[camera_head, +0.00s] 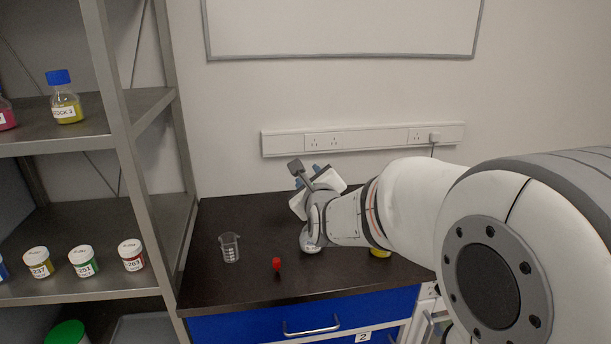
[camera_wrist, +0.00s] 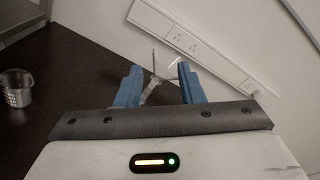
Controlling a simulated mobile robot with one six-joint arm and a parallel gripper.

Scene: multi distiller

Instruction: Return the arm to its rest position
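My arm reaches over the dark bench from the right in the head view. My gripper (camera_head: 316,169) is above the back of the bench near the wall, with its blue fingers partly hidden. In the wrist view, the two blue fingers of my gripper (camera_wrist: 160,80) stand apart. A thin, clear, glass-like item (camera_wrist: 152,88) shows between them, seemingly beyond the fingers; I cannot tell what it is. No contact with it shows.
A glass beaker (camera_head: 229,248) and a small red item (camera_head: 276,264) stand on the bench (camera_head: 225,285). A yellow item (camera_head: 380,253) is partly hidden behind my arm. A metal shelf (camera_head: 140,170) with jars is at left. A socket rail (camera_head: 360,139) runs along the wall.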

